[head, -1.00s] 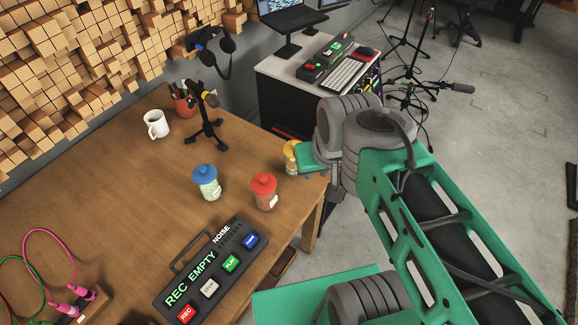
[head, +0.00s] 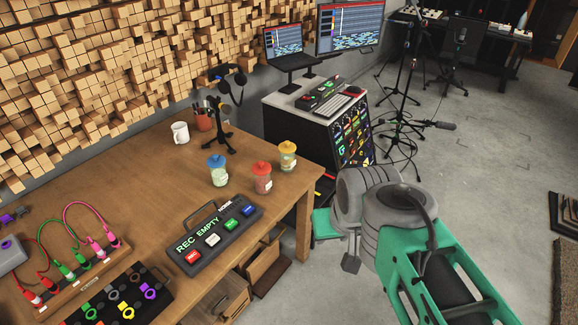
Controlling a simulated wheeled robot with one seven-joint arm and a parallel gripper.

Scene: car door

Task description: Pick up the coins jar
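Three lidded jars stand upright on the wooden table (head: 130,215) near its right end. One has a blue lid and pale contents (head: 218,172), one a red lid and reddish contents (head: 262,180), one a yellow-orange lid and pale yellowish contents (head: 287,158). Labels and contents are too small to tell which holds coins. My gripper (head: 336,241) is beyond the table's right edge, to the right of and apart from the jars. My wrist hides much of it, so its opening does not show. No held object is visible.
A sign box reading "REC EMPTY NOISE" (head: 210,235) lies in front of the jars. A small tripod microphone (head: 222,130), a pen cup (head: 202,119) and a white mug (head: 180,132) stand behind. A desk cabinet (head: 340,130) is beyond. Open floor lies right.

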